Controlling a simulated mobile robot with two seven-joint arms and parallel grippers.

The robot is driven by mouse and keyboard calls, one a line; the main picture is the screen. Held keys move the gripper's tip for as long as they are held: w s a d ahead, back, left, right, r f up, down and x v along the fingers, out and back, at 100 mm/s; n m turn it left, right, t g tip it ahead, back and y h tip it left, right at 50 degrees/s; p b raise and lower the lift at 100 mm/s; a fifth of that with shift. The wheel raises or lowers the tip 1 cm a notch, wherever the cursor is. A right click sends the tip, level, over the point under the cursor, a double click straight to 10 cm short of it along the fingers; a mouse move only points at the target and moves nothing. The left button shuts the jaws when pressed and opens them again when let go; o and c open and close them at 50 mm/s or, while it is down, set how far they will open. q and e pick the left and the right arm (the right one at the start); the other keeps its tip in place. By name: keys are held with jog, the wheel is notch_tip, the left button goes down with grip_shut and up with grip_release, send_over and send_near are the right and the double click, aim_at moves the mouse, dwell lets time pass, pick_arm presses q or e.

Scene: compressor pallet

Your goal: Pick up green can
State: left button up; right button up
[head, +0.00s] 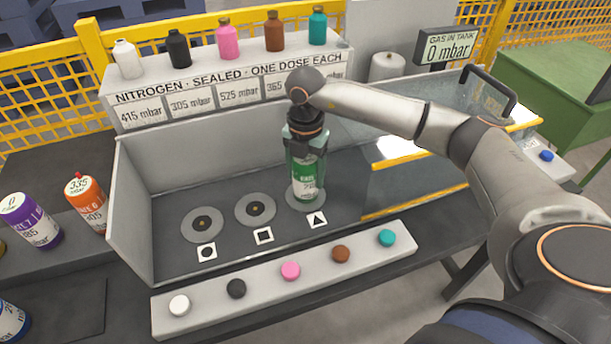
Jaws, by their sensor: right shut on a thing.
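The green can (304,185) stands upright on or just over the round pad with the triangle label (316,219), inside the grey open-front tray. My right gripper (306,160) comes down from above and is shut around the can's upper part, which hides its top. A white label with dark print shows on the can's front. I cannot tell whether the can's base touches the pad. My left gripper is not in view.
Two empty pads, circle (202,223) and square (255,209), lie left of the can. A button bar (210,307) runs in front. A purple can (31,222) and orange can (87,203) stand left. Small bottles (227,40) line the back shelf. A clear-walled tank (412,185) stands right.

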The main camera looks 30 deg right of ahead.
grip_shut()
